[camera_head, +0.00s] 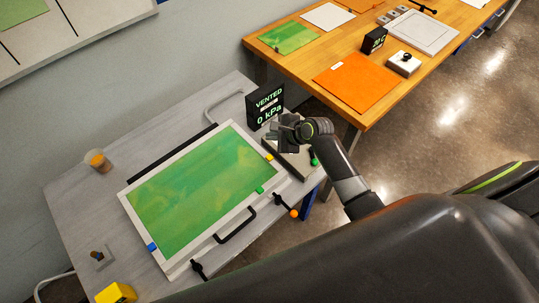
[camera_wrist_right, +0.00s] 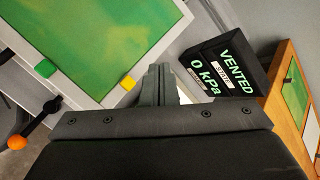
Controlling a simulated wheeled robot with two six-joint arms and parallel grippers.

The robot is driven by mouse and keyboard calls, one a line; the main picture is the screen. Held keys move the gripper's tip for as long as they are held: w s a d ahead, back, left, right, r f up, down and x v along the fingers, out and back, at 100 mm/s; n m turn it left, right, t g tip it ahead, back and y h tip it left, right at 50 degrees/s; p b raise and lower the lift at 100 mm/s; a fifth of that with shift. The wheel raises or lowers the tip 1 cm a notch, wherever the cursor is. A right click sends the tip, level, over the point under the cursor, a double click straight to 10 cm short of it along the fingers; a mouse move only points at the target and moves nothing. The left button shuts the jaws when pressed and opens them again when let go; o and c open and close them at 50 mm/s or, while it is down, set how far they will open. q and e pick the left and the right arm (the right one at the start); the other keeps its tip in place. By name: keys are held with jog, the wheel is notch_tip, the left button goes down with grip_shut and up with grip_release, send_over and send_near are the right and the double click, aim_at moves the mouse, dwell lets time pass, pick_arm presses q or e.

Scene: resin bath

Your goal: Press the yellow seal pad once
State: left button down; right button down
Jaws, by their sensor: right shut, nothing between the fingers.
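The yellow seal pad (camera_head: 268,156) is a small block on the right edge of the white frame (camera_head: 134,218) around a green sheet. It also shows in the right wrist view (camera_wrist_right: 127,82), just left of the fingertips. My right gripper (camera_head: 279,136) is above the bench near that corner, shut and empty. Its closed fingers also show in the right wrist view (camera_wrist_right: 160,72). They look apart from the pad, but their height above it is hard to tell. My left gripper is not in view.
A green pad (camera_head: 260,190) and a blue pad (camera_head: 151,247) sit on the same frame. A black display (camera_head: 265,106) reading VENTED, 0 kPa stands behind my gripper. An orange-knobbed lever (camera_head: 294,213) is at the front edge. A jar (camera_head: 98,161) stands left.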

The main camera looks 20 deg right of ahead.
jog(key=shift+f, duration=0.15)
jog(key=b, duration=0.5)
send_over(272, 160)
notch_tip(272, 160, down, 7)
jog(key=shift+d+r, duration=0.1)
jog(key=shift+f+b, duration=0.6)
jog(key=shift+f, duration=0.3)
jog(key=shift+f, duration=0.15)
dwell(1.2)
jog(key=shift+f, duration=0.25)
